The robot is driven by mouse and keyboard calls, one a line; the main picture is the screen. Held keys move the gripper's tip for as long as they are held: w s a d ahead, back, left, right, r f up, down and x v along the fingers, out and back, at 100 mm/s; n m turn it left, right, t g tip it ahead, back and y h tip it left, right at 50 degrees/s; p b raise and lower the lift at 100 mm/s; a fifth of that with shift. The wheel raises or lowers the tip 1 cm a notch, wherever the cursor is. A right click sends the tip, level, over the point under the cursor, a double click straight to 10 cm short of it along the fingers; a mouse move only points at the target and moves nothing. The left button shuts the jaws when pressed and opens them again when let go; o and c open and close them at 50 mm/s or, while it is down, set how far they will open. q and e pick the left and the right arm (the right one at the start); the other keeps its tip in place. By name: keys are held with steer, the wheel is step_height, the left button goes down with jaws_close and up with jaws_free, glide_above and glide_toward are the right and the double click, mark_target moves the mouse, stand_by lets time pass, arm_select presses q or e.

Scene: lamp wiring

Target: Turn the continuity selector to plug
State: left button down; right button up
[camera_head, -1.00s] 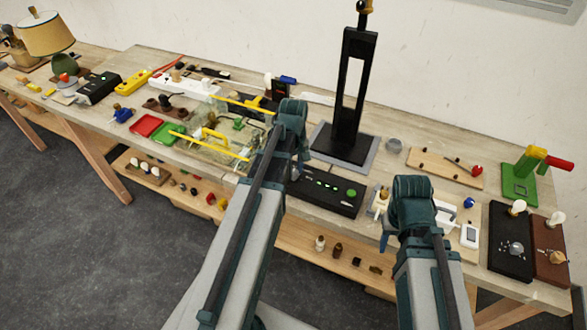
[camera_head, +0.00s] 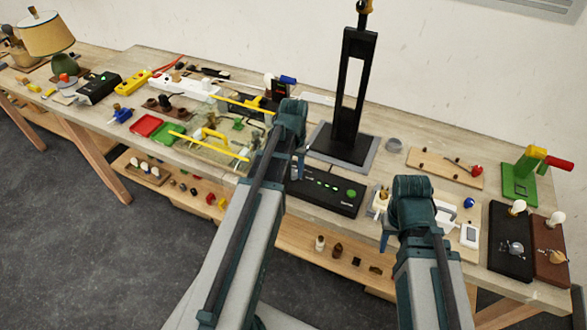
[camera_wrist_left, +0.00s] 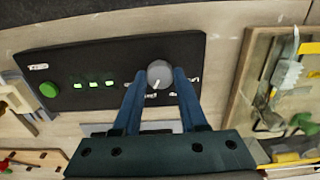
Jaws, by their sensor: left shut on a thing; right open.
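The continuity tester is a black box (camera_head: 325,193) at the front of the bench, with a green button (camera_head: 350,194) and several lit green lights. In the left wrist view, its grey round selector knob (camera_wrist_left: 159,73) sits between the fingers of my left gripper (camera_wrist_left: 160,82). The gripper is shut on the knob. A pale pointer line on the knob points toward the lower labels, which are too small to read. In the head view, my left gripper (camera_head: 298,170) hides the knob. My right gripper (camera_head: 386,238) is empty and open near the bench's front edge.
A tall black stand (camera_head: 350,110) rises behind the tester. A clear tray with yellow bars (camera_head: 222,140) lies left of my left gripper. A white plug-like piece (camera_head: 380,202) is beside my right gripper.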

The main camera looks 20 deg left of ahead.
mark_target(293, 172)
arm_select(q)
steer(key=m, duration=0.6)
steer(key=shift+m, duration=0.5)
stand_by(0.3)
steer(key=shift+c, duration=2.2)
jaws_free()
steer(key=shift+r, duration=0.1)
step_height(293, 172, up, 14)
steer(key=p, duration=1.4)
steer(key=shift+f, duration=0.2)
